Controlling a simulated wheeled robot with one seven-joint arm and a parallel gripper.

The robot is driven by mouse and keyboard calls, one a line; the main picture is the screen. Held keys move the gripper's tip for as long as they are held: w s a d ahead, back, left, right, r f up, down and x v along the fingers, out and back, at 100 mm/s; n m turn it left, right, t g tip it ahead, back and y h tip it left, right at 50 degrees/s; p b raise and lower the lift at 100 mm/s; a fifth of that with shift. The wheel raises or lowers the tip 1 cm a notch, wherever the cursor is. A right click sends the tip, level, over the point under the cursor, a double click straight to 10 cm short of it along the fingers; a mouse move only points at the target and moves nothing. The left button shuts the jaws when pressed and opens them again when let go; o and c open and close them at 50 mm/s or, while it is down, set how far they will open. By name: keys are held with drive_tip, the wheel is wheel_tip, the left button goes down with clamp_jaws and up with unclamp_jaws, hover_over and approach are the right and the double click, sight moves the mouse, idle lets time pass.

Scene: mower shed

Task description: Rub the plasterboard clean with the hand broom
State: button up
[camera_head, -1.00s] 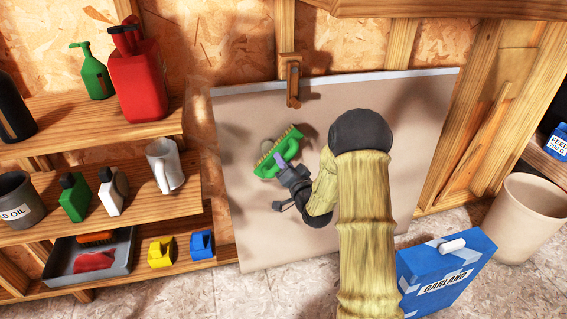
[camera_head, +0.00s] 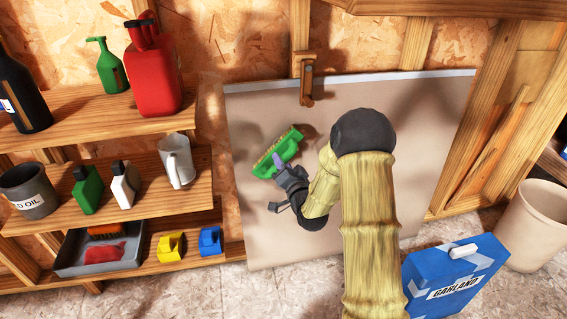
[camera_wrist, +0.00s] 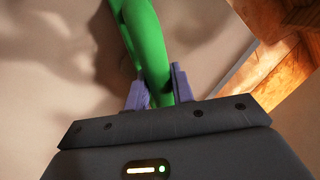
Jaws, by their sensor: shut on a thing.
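The plasterboard (camera_head: 400,130) is a large beige sheet leaning upright against the shed wall. It also fills much of the wrist view (camera_wrist: 60,60). The green hand broom (camera_head: 283,151) is in front of its upper left part, with a yellowish bristle strip facing up and left. My gripper (camera_head: 277,168) is shut on the broom's green handle, which shows between the purple fingers in the wrist view (camera_wrist: 157,88). Whether the bristles touch the board I cannot tell. No clear dirt mark shows on the board; dark patches there look like shadows.
A wooden latch (camera_head: 306,85) overlaps the board's top edge. A blue Garland box (camera_head: 455,275) and beige bin (camera_head: 530,225) stand at right.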

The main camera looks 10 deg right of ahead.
drive_tip(key=shift+s, duration=0.1)
drive_tip(key=shift+s+r+b, duration=0.2)
drive_tip(key=shift+s+b, duration=0.25)
drive_tip(key=shift+s, duration=2.45)
drive_tip(key=s, duration=0.3)
drive_tip(key=shift+r+b, duration=0.1)
drive_tip(key=shift+b, duration=0.25)
